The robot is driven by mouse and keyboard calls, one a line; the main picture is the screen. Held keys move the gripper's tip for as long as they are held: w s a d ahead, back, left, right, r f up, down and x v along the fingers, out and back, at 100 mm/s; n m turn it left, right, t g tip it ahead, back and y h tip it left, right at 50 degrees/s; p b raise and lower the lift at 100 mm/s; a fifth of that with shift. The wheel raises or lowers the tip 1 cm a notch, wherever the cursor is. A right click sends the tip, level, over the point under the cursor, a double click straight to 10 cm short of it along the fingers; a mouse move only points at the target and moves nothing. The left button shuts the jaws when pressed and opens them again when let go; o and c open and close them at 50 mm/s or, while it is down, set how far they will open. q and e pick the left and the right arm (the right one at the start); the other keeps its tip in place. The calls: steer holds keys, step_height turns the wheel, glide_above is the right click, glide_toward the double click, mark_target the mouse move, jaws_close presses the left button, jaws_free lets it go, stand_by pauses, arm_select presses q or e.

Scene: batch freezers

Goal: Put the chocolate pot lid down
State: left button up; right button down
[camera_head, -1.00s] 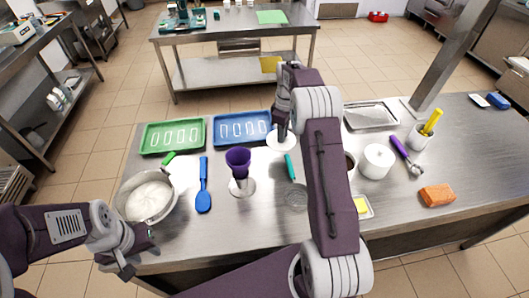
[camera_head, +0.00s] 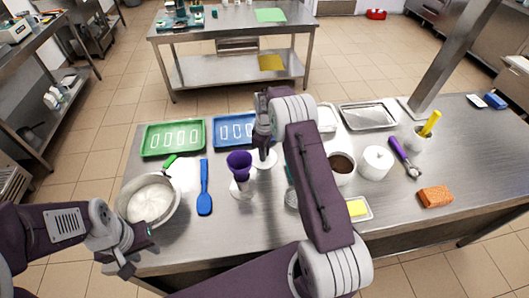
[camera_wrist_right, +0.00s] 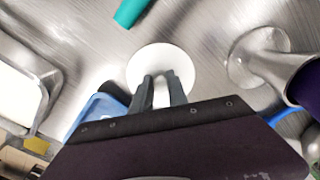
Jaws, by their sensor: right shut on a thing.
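The chocolate pot lid (camera_head: 266,160) is a white disc below my right gripper (camera_head: 263,146), left of the arm in the head view. In the right wrist view the lid (camera_wrist_right: 150,58) lies just beyond the fingertips of my right gripper (camera_wrist_right: 162,80), which is shut on its knob. The lid looks level, low over or on the steel table; I cannot tell which. The chocolate pot (camera_head: 342,167) stands uncovered, with dark brown contents, right of my right arm. My left gripper (camera_head: 133,256) is empty at the table's front left, its fingers apart.
A teal-handled tool (camera_wrist_right: 131,12) is near the lid. A white lidded pot (camera_head: 376,162) stands right of the chocolate pot.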

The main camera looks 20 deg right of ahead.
steer(key=shift+f, duration=0.15)
steer(key=c, duration=1.3)
jaws_free()
steer(key=shift+c, duration=0.2)
steer(key=shift+o, duration=0.2)
step_height(320, 180, up, 12)
steer(key=b, duration=0.1)
steer(key=shift+r, duration=0.2)
